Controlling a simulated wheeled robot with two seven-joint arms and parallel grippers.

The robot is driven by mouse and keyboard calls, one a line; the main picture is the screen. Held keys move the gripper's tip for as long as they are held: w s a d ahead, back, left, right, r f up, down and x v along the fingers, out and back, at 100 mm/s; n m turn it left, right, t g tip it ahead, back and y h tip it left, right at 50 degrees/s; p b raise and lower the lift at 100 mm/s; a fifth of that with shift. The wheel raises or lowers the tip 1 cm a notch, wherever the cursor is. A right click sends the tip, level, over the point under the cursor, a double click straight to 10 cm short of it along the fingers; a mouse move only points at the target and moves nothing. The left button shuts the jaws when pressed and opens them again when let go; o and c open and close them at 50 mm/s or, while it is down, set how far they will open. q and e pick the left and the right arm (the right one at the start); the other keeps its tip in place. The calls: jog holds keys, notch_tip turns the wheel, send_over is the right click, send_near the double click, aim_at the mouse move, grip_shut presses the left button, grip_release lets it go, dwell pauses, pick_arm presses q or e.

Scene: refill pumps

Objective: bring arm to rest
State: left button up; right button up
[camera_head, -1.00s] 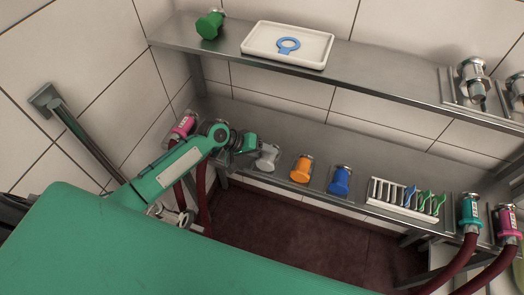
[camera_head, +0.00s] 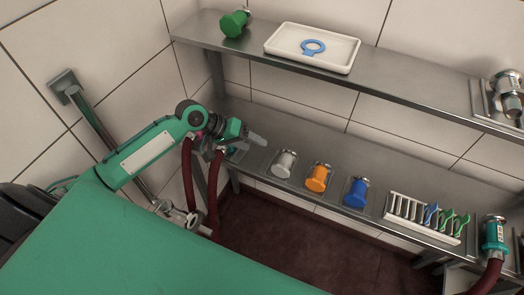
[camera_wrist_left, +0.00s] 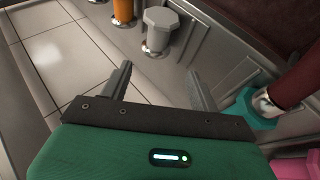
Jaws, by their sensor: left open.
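My green left arm reaches in from the left in the head view. Its left gripper (camera_head: 257,138) is above the lower shelf, up and to the left of the grey plug (camera_head: 284,163). In the left wrist view the gripper (camera_wrist_left: 159,72) has its two dark fingers spread with nothing between them. The grey plug (camera_wrist_left: 160,28) stands beyond the fingertips, apart from them. My right gripper is in no view.
The lower shelf (camera_head: 330,148) holds an orange plug (camera_head: 318,177), a blue plug (camera_head: 357,192), a rack (camera_head: 422,220) and a teal hose coupling (camera_head: 494,236). The upper shelf holds a white tray (camera_head: 345,60) and a green plug (camera_head: 235,22). Dark red hoses (camera_head: 215,185) hang beneath the arm.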

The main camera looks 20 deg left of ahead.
pick_arm(q)
jog(key=shift+v, duration=0.95)
